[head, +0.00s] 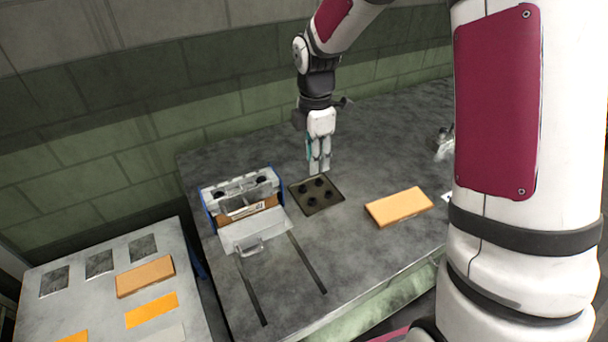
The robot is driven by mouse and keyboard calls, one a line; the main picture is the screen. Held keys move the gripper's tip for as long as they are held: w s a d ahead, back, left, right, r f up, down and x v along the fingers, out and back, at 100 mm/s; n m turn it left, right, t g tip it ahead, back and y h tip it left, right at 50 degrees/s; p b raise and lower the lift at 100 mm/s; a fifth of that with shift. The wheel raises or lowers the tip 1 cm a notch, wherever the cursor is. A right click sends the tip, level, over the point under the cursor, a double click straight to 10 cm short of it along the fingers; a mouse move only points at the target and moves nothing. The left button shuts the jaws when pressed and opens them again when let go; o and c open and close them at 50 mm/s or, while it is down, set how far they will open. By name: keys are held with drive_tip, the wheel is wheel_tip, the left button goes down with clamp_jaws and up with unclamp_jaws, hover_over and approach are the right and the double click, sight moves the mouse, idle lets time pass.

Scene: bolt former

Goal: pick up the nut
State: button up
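My gripper (318,168) points straight down over the back edge of a dark square plate (327,207) on the grey table. Its fingers look close together, but I cannot tell whether they are open or shut, or whether anything is between them. Several small dark round shapes (312,202) show on the plate. They may be nuts or holes; they are too small to tell. I cannot make out a nut for certain, and the fingers may hide one.
A grey fixture with blue sides (240,187) stands left of the plate, a clear flap at its front. An orange block (399,206) lies to the right. Small metal parts (445,141) are farther right. A lower table (100,308) holds orange and grey pieces.

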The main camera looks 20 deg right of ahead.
drive_tip(key=n, duration=0.1)
drive_tip(key=p, duration=0.1)
hover_over(312, 200)
wheel_tip(312, 200, down, 10)
drive_tip(key=shift+a+r, duration=0.1)
drive_tip(key=shift+r, duration=0.15)
drive_tip(key=shift+f+p, duration=0.6)
drive_tip(key=shift+f, duration=2)
drive_tip(key=shift+c, duration=0.2)
clamp_jaws()
